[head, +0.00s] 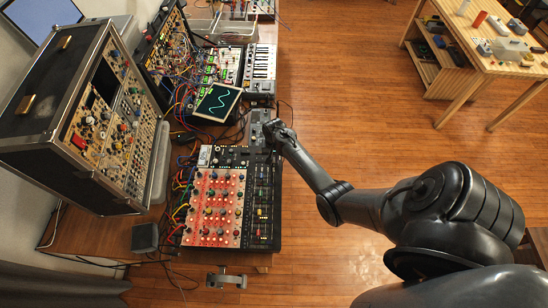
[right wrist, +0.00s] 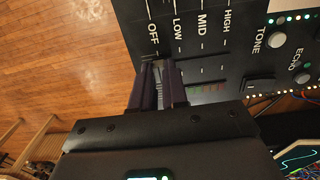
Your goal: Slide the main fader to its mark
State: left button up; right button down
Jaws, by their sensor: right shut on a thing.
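In the right wrist view, a dark control panel (right wrist: 203,52) carries a scale lettered OFF, LOW, MID and HIGH, with a short tick by each word. My right gripper (right wrist: 160,82) is shut at the panel, its fingers below the OFF and LOW words in that picture. In the head view, my right gripper (head: 277,131) is at the small grey panel (head: 257,117) beyond the mixer. My left gripper is not in view.
A TONE knob (right wrist: 278,40) and an ECHO knob (right wrist: 302,77) sit on the panel. The red-lit mixer (head: 213,207), a waveform screen (head: 217,102), a keyboard (head: 262,62) and a synth case (head: 85,115) crowd the bench. Open floor lies to the right.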

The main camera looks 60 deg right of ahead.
jog(key=shift+w, duration=0.1)
jog(key=shift+w+a, duration=0.3)
jog(key=shift+w, duration=0.25)
jog(key=shift+w+a, duration=0.3)
jog(key=shift+w, duration=0.2)
jog(key=c, duration=1.1)
grip_release()
